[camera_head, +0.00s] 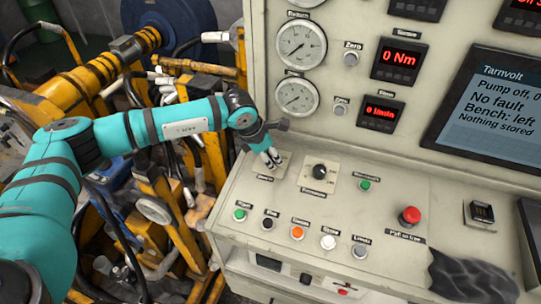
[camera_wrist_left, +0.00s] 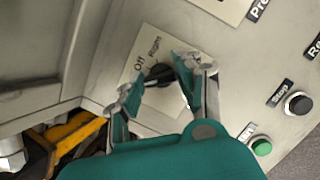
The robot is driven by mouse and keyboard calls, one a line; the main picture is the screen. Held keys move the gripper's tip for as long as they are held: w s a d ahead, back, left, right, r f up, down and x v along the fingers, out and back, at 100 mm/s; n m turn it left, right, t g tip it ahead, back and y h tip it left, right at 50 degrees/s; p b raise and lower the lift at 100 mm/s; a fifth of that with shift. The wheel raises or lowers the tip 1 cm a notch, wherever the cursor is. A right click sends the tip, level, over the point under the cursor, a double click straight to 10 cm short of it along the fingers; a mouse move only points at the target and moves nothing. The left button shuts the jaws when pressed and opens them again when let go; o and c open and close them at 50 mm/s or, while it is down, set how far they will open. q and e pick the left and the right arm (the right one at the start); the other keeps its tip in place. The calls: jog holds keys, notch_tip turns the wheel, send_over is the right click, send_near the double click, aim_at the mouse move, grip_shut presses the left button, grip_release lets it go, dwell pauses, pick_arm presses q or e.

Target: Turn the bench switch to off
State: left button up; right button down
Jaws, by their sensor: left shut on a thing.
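The bench switch is a black rotary knob (camera_wrist_left: 158,74) on a pale square plate with "Off" and "Right" printed on it, seen in the left wrist view. My left gripper (camera_wrist_left: 155,90) has its fingers on either side of the knob and is shut on it. In the head view my left gripper (camera_head: 271,160) reaches down to the left end of the sloping panel and hides the knob. The screen (camera_head: 492,112) reads "Bench: left", "Pump off" and "No fault". My right gripper is not in view.
Right of the bench switch is another black rotary knob (camera_head: 320,171). A row of buttons, including a green one (camera_head: 240,214) and an orange one (camera_head: 297,232), lies below. A red mushroom button (camera_head: 410,215) and a dark crumpled cloth (camera_head: 470,274) are farther right.

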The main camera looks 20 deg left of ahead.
pick_arm(q)
jog(key=m+b, duration=0.2)
jog(key=b, duration=0.1)
jog(key=m+g+b, duration=0.1)
jog(key=m+b, duration=0.2)
jog(key=shift+w+f+h+b, duration=0.1)
jog(key=shift+f+h+b, duration=0.1)
jog(key=shift+h+b, duration=0.15)
jog(key=shift+r+m+g+b, duration=0.2)
jog(key=shift+m+g+b, duration=0.3)
jog(key=shift+m+b, duration=1.1)
jog(key=o, duration=1.1)
jog(key=shift+o, duration=0.2)
jog(key=v, duration=1.2)
jog(key=shift+w+r, duration=0.1)
jog(key=shift+w, duration=0.05)
